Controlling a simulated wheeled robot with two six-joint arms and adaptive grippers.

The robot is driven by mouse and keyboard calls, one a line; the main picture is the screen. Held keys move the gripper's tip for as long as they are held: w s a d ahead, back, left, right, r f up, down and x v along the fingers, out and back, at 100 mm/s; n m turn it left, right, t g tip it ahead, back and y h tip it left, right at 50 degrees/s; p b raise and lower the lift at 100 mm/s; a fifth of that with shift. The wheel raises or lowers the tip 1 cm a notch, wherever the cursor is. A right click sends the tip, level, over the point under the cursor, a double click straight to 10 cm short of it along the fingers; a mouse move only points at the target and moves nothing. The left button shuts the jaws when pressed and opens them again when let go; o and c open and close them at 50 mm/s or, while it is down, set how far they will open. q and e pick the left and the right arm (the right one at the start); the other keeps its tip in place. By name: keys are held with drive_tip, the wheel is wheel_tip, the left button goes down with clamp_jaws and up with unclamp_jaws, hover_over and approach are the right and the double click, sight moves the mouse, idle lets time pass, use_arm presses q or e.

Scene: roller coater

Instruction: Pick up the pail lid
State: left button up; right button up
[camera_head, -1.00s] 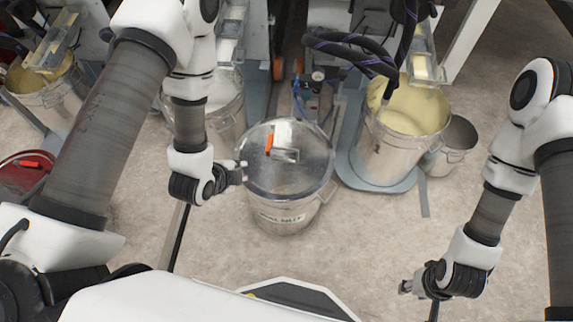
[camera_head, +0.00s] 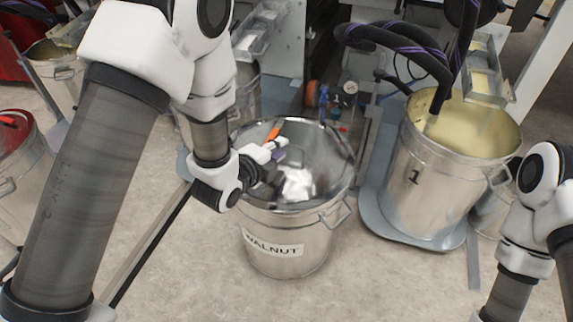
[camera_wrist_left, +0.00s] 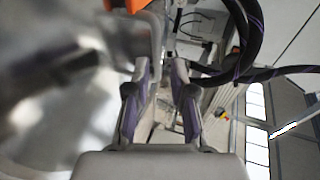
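The shiny metal pail lid (camera_head: 325,165) lies on the metal pail (camera_head: 290,240) labelled WALNUT in the middle of the head view. An orange piece (camera_head: 272,133) shows on the lid, partly behind my left gripper (camera_head: 275,150). My left gripper is over the left part of the lid, close to the orange piece. My right gripper is out of view.
An open pail of pale yellow liquid marked 1 (camera_head: 415,185) stands on a grey base at the right, with hoses (camera_head: 400,45) above it. Other pails (camera_head: 20,170) stand at the left. The floor in front of the pail is clear.

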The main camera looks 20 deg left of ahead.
sight(286, 152)
use_arm(q)
drive_tip(key=b+x, duration=0.1)
drive_tip(key=x, duration=0.1)
drive_tip(key=b+x, duration=0.1)
drive_tip(key=x, duration=0.1)
drive_tip(key=shift+w+a+f, duration=0.1)
drive_tip(key=shift+w+f, duration=0.05)
drive_tip(key=shift+f, duration=0.25)
drive_tip(key=shift+w, duration=0.15)
drive_tip(key=shift+r, duration=0.15)
clamp_jaws()
drive_tip(key=shift+r, duration=0.1)
